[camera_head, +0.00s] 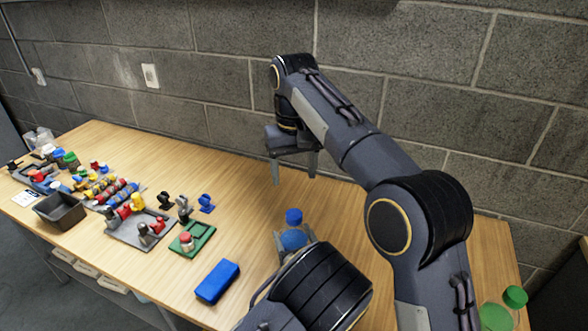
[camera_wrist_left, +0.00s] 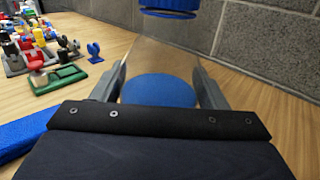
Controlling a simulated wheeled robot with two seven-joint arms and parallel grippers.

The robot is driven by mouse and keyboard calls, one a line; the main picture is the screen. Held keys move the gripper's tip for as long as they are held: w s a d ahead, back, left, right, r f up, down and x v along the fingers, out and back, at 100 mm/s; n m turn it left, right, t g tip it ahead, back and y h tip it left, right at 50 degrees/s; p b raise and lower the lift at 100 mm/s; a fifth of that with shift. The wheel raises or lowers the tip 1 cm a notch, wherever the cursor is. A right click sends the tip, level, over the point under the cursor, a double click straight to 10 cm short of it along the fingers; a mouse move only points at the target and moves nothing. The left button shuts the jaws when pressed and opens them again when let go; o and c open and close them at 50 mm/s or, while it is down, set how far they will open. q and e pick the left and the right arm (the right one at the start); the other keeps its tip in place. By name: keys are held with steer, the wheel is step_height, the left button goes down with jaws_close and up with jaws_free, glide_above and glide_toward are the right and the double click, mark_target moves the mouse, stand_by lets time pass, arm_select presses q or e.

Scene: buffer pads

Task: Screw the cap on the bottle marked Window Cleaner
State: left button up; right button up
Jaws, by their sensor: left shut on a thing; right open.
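A clear bottle with blue contents (camera_head: 293,239) stands on the table at the front middle, and its blue contents show between my fingers in the left wrist view (camera_wrist_left: 160,90). A blue cap (camera_head: 294,216) is at the top of the bottle, also seen in the left wrist view (camera_wrist_left: 170,8); I cannot tell whether it is screwed tight. No label is readable. My left gripper (camera_head: 296,243) is shut on the bottle, one finger on each side. My right gripper (camera_head: 295,173) is open and empty, fingers pointing down, above and behind the cap.
A blue block (camera_head: 217,282) and a green holder (camera_head: 192,239) lie to the left. Further left are a grey board (camera_head: 128,235) with several small parts and a dark bin (camera_head: 60,210). A green-capped bottle (camera_head: 515,297) is at the lower right. A block wall stands behind.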

arm_select(q)
steer(key=o, duration=2)
steer(key=shift+s, duration=0.1)
steer(key=shift+s+d, duration=0.2)
steer(key=shift+s, duration=0.15)
steer(key=b+v, duration=0.1)
steer(key=v, duration=0.6)
steer(key=shift+b, duration=0.35)
